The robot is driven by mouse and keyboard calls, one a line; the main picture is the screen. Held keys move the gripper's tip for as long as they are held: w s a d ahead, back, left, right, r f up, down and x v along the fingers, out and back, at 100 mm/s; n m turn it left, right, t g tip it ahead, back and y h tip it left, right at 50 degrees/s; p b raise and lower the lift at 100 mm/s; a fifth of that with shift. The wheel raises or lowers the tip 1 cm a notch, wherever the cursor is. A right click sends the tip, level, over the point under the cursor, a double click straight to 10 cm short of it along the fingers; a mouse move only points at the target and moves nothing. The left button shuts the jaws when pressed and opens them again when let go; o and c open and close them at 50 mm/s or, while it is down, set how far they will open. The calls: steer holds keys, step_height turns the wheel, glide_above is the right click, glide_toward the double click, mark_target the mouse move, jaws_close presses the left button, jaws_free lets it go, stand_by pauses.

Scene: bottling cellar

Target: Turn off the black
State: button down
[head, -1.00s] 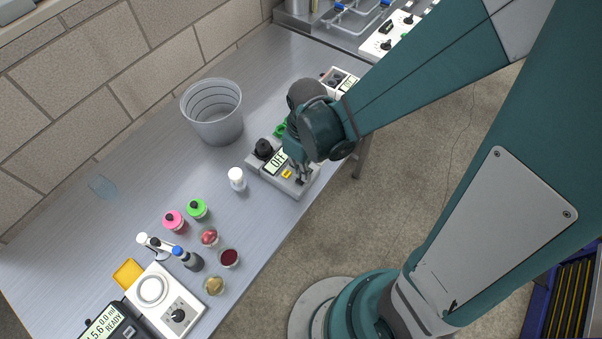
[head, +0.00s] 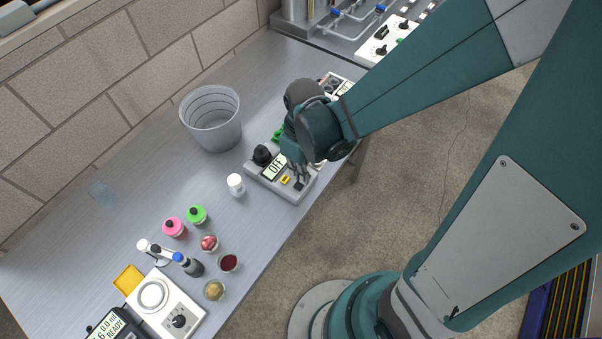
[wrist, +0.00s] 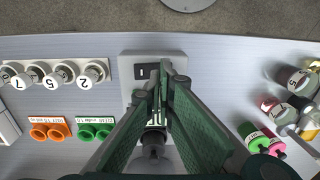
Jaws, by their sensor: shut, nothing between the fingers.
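A grey box device (head: 253,174) stands near the bench's front edge. It has a black knob (head: 262,154), a display (head: 275,167) reading OFF, a yellow button (head: 285,180) and a black rocker switch (head: 299,186). My gripper (head: 298,172) is shut and empty, just above the switch end of the box. In the wrist view my fingertips (wrist: 166,72) are right beside the black switch (wrist: 146,71). Whether they touch it I cannot tell. The black knob (wrist: 152,148) also shows there, low between the fingers, which partly hide the display.
A clear bucket (head: 212,120) stands behind the box. A white bottle (head: 236,185) is close to its left. Pink (head: 174,228) and green (head: 197,215) capped bottles, small dishes and a white stirrer plate (head: 163,300) are farther left. Numbered white-capped items (wrist: 58,76) line the wrist view's left.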

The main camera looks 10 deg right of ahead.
mark_target(302, 185)
step_height(302, 185, up, 2)
steer(key=shift+s+a+r+p, duration=0.1)
steer(key=shift+s+r+p, duration=0.05)
steer(key=shift+p, duration=0.45)
step_height(302, 185, up, 10)
steer(key=s+a+p, duration=0.1)
steer(key=shift+f, duration=0.25)
steer(key=shift+a, duration=0.1)
stand_by(0.5)
steer(key=d+r+m+t+b, duration=0.4)
steer(key=d+r+m+t, duration=0.3)
steer(key=d, duration=0.7)
step_height(302, 185, up, 4)
steer(key=shift+s+d+f+m+t, duration=0.1)
steer(key=shift+s+d+m+t, duration=0.3)
steer(key=shift+m, duration=0.6)
stand_by(1.5)
